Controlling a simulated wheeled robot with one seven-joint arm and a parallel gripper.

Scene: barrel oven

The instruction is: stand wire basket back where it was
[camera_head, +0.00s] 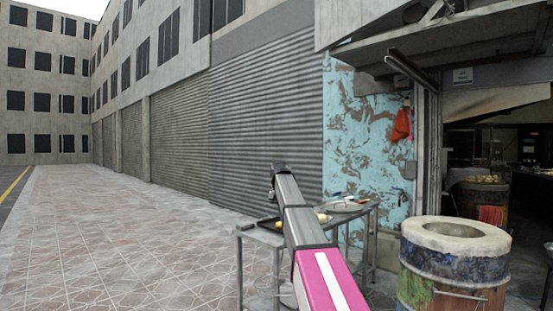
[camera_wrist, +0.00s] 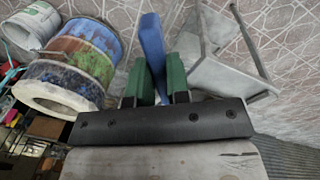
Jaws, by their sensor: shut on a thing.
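In the wrist view, my gripper (camera_wrist: 155,82) has two green fingers, with a long blue thing (camera_wrist: 152,45) between them. They are shut on it, and it reaches past the fingertips. Only a plain blue length shows, so I cannot tell whether it is part of the wire basket. I cannot make out a wire basket for sure in either view. In the head view, my arm rises in front of the work table, and the gripper cannot be made out.
The painted barrel oven (camera_head: 455,270) stands at the right; it also shows in the wrist view (camera_wrist: 82,55), near a white bucket (camera_wrist: 30,27). A metal table (camera_head: 262,236) holds a dark tray and a round plate (camera_head: 345,206). The paving (camera_head: 110,245) at left is clear.

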